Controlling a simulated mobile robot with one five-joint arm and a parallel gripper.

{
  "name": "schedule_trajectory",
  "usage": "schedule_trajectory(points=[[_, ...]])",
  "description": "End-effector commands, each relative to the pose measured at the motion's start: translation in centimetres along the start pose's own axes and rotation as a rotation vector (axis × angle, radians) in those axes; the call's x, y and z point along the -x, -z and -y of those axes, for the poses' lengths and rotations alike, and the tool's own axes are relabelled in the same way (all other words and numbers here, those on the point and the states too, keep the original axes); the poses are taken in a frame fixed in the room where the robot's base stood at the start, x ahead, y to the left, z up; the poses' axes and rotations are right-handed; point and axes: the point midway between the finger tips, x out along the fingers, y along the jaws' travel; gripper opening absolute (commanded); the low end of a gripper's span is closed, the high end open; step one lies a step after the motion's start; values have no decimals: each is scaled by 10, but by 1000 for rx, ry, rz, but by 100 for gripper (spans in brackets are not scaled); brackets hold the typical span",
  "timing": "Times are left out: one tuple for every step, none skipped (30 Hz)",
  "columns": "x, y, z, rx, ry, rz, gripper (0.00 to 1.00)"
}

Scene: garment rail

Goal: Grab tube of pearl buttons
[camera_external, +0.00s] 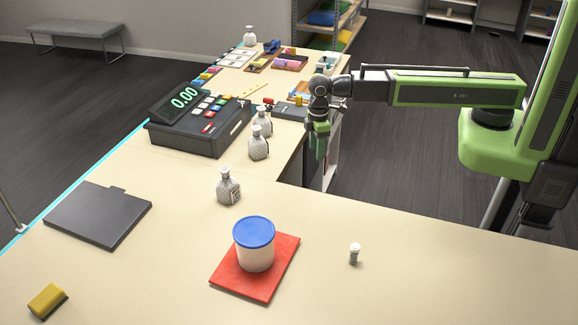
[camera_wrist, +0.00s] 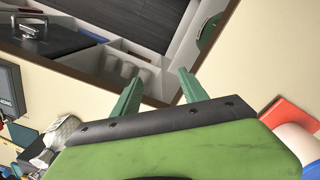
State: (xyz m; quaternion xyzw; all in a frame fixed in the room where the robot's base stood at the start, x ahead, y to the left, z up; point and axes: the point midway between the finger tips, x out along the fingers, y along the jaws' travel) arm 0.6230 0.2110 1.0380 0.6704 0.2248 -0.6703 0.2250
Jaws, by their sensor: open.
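A small tube (camera_external: 354,254) with a pale cap and greyish contents stands upright on the counter, right of the red mat, in the external view. It looks like the tube of pearl buttons, though its contents are too small to tell. My gripper (camera_external: 320,150) points down near the counter's inner corner, well behind the tube and apart from it. In the wrist view my gripper (camera_wrist: 158,92) has its two green fingers spread, with nothing between them. I cannot make out the tube in the wrist view.
A white tub with a blue lid (camera_external: 254,245) stands on a red mat (camera_external: 226,279), left of the tube. Patterned bottles (camera_external: 228,187) and a cash register (camera_external: 200,120) are farther back. A grey slab (camera_external: 98,213) and yellow block (camera_external: 47,301) lie left. Counter around the tube is clear.

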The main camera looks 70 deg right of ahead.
Motion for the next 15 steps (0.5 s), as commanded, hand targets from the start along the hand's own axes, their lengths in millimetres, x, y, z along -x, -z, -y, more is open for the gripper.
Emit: schedule_trajectory(points=[[25,25,42,88,0,0,51],[32,35,69,139,0,0,51],[43,48,107,211,0,0,51],[51,56,137,264,0,0,51],[59,61,168,313,0,0,51],[69,66,208,376,0,0,51],[76,67,237,420,0,0,51],[82,66,264,461,0,0,51],[89,63,298,512,0,0,51],[93,59,319,545,0,0,51],[97,54,339,575,0,0,51],[101,48,360,609,0,0,51],[103,44,373,629,0,0,51],[104,40,384,646,0,0,51],[106,37,394,662,0,0,51]])
